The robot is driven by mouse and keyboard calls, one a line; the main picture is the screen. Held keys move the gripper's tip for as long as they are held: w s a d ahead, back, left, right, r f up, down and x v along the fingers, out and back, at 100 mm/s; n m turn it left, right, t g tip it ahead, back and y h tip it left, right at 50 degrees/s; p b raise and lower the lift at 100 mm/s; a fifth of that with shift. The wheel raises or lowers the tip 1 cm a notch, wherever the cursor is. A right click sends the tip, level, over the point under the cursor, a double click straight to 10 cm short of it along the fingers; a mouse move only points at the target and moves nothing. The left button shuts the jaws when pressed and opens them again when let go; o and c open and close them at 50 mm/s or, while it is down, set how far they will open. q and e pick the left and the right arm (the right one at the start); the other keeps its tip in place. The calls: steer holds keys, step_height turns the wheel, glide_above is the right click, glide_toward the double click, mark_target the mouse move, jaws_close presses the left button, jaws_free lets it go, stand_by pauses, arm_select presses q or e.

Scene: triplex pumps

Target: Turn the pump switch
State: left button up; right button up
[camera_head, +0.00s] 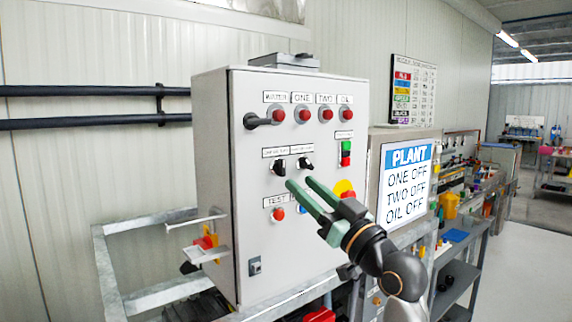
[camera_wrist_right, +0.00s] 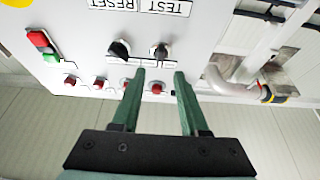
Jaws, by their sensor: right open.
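A grey control box (camera_head: 250,215) stands in the head view. Two black rotary switches sit on its front: a left one (camera_head: 279,167) and a right one (camera_head: 304,163), under small labels I cannot read surely. My right gripper (camera_head: 300,182) has green fingers, open and empty, in front of the panel just below these switches. In the right wrist view, upside down, one black switch (camera_wrist_right: 160,54) lies just beyond and between the fingertips (camera_wrist_right: 159,74); the other (camera_wrist_right: 119,49) is left of them. Contact cannot be told. My left gripper is not in view.
Green and red buttons (camera_head: 346,154) sit at right. A screen (camera_head: 408,182) reads PLANT, ONE OFF, TWO OFF, OIL OFF.

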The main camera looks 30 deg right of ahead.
mark_target(284, 168)
steer(key=p+x, duration=0.1)
steer(key=x, duration=0.5)
steer(key=shift+w, duration=0.2)
jaws_close()
stand_by(0.4)
